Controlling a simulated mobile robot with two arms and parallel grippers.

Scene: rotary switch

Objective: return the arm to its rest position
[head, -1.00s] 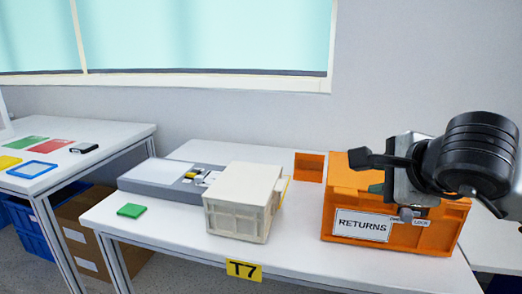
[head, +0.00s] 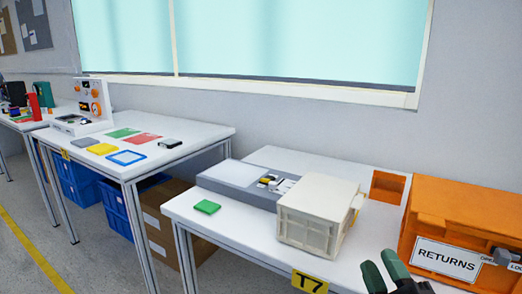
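My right gripper (head: 383,268) shows at the bottom right, in front of the table's front edge and left of the orange bin's sign. Its two dark green fingertips stand close together, with no object seen between them. The rest of that arm is out of frame. The orange RETURNS bin (head: 465,212) stands at the right edge of the picture, cut off by it. A grey rotary knob (head: 502,256) sits on its front beside a partly cut-off label. The gripper is apart from the knob. My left gripper is not in view.
The white T7 table (head: 235,228) carries a cream crate (head: 318,213), a grey flat unit (head: 240,178) and a green block (head: 207,206). A second table (head: 190,140) at left holds coloured mats. Blue bins and a cardboard box stand beneath it.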

